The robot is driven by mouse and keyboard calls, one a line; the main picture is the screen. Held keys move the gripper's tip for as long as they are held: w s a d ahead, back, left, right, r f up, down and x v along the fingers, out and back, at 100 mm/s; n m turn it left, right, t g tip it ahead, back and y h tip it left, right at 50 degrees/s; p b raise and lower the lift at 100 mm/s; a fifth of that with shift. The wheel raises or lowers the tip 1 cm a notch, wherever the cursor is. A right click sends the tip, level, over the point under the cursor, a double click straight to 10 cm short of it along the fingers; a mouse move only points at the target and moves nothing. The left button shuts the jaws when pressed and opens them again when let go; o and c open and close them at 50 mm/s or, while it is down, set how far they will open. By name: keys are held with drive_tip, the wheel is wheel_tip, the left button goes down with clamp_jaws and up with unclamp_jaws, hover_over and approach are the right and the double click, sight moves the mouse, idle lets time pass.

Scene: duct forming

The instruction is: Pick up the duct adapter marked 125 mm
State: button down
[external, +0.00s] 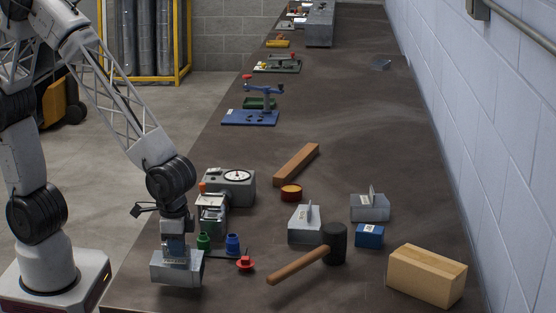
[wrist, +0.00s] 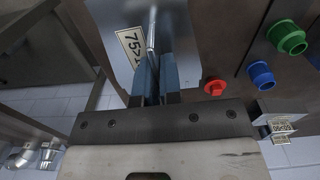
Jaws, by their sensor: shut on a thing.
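My gripper (external: 176,249) is at the front left of the bench, shut on the upright fin of a sheet-metal duct adapter (external: 177,268). In the wrist view my blue fingers (wrist: 153,82) clamp the fin of this adapter (wrist: 186,45). I cannot tell whether the adapter touches the bench. Two similar finned metal adapters stand apart from my gripper in the external view: one mid-bench (external: 305,226), one farther right (external: 369,209). Their sizes are not readable.
Beside my gripper are a green cup (external: 203,241), a blue cup (external: 233,244) and a red knob-like part (external: 245,264). A dial instrument (external: 232,188) stands behind.

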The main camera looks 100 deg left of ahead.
drive_tip(key=s+a, duration=0.2)
drive_tip(key=s, duration=0.5)
drive_tip(key=s+a+r, duration=0.1)
drive_tip(key=s+a, duration=0.1)
drive_tip(key=s, duration=0.5)
drive_tip(key=shift+a+r, duration=0.2)
drive_tip(key=shift+a, duration=0.15)
drive_tip(key=shift+w, duration=0.1)
